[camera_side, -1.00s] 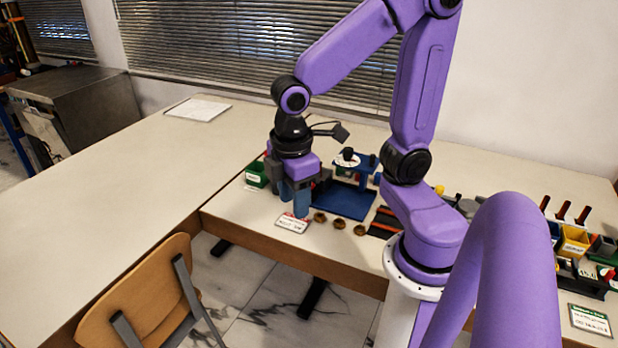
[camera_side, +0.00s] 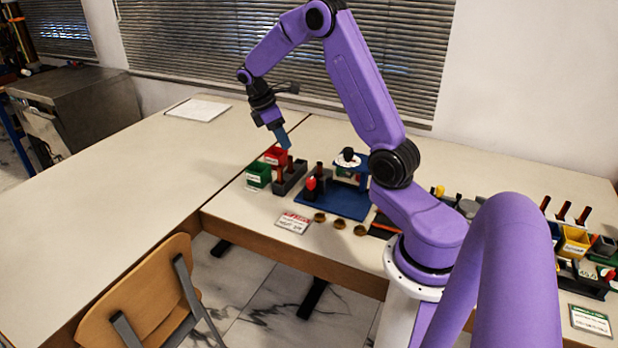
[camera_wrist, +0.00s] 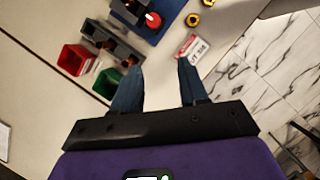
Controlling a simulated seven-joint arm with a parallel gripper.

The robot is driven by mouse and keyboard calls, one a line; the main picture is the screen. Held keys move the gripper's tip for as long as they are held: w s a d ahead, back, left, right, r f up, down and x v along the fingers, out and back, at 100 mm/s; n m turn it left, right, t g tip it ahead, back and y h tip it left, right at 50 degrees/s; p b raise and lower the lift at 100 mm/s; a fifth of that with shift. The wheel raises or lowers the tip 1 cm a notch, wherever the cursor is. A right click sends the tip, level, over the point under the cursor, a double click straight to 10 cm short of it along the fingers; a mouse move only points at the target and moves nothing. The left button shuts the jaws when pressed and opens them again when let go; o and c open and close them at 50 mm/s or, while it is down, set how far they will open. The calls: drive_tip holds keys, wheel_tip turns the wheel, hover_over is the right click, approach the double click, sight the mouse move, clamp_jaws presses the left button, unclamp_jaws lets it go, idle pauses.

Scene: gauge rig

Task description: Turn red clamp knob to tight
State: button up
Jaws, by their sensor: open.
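The red clamp knob (camera_side: 310,184) sits at the left end of the blue gauge rig base (camera_side: 345,204), beside a dark upright block. It also shows near the top of the wrist view as a red ball-like knob (camera_wrist: 153,19). My gripper (camera_side: 287,147) is raised in the air, up and to the left of the knob, apart from everything. In the wrist view my gripper's two blue fingers (camera_wrist: 160,75) are spread with bare table between them. I cannot read the knob's setting.
A red bin (camera_side: 275,155) and a green bin (camera_side: 258,175) stand left of the rig, with a dark holder (camera_side: 290,178) beside them. A label card (camera_side: 293,222) and several brass rings (camera_side: 339,224) lie near the front edge. The left table is mostly clear.

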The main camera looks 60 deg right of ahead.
drive_tip(key=d, duration=0.3)
approach(311, 179)
drive_tip(key=x, duration=0.8)
drive_tip(key=shift+f, duration=0.4)
drive_tip(key=c, duration=0.7)
